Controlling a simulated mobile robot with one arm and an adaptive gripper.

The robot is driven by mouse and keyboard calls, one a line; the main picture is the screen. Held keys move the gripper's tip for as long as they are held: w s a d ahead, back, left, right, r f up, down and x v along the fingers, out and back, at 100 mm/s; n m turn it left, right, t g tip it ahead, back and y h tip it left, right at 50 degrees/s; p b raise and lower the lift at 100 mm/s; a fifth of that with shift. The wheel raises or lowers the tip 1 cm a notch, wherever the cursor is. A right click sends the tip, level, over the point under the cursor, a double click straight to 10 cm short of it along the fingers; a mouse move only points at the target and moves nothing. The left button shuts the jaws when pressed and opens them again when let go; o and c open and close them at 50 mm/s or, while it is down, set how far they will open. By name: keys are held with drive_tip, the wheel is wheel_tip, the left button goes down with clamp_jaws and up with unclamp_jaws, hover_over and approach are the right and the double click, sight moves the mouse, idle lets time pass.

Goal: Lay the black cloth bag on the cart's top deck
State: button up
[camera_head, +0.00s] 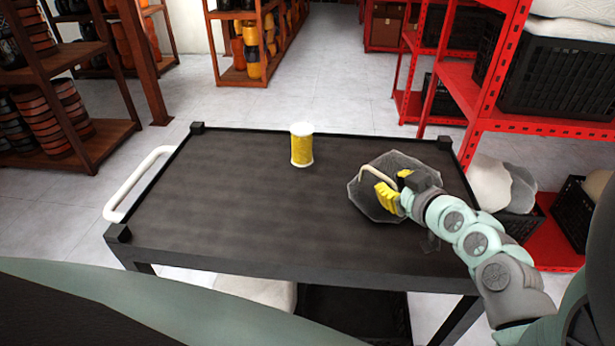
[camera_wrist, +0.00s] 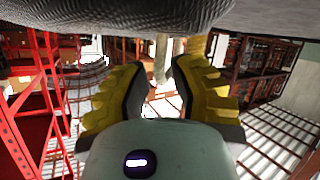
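The black cloth bag (camera_head: 366,200) is on the right part of the cart's black top deck (camera_head: 230,200) and appears to lie flat on it. Its pale handle (camera_head: 376,173) arches up beside my fingers. My gripper (camera_head: 394,186) is over the bag, its yellow fingers apart. In the wrist view my gripper (camera_wrist: 160,78) is open, with a gap between the fingers. A pale strip, likely the handle (camera_wrist: 161,55), shows beyond that gap, and the dark woven bag (camera_wrist: 130,16) fills the top edge. My gripper and wrist hide part of the bag in the head view.
A yellow spool with white ends (camera_head: 302,146) stands upright near the deck's far edge. The deck's left and middle are otherwise clear. A white push handle (camera_head: 137,182) is at the left end. A red shelf with black crates (camera_head: 555,75) stands close on the right.

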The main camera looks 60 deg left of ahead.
drive_tip(key=shift+o, duration=0.7)
drive_tip(key=shift+d, duration=0.1)
drive_tip(key=shift+d+r, duration=0.25)
drive_tip(key=shift+d, duration=0.35)
drive_tip(key=b+v, duration=0.2)
drive_tip(key=v, duration=0.8)
drive_tip(key=shift+s+d, duration=0.2)
drive_tip(key=shift+d, duration=0.05)
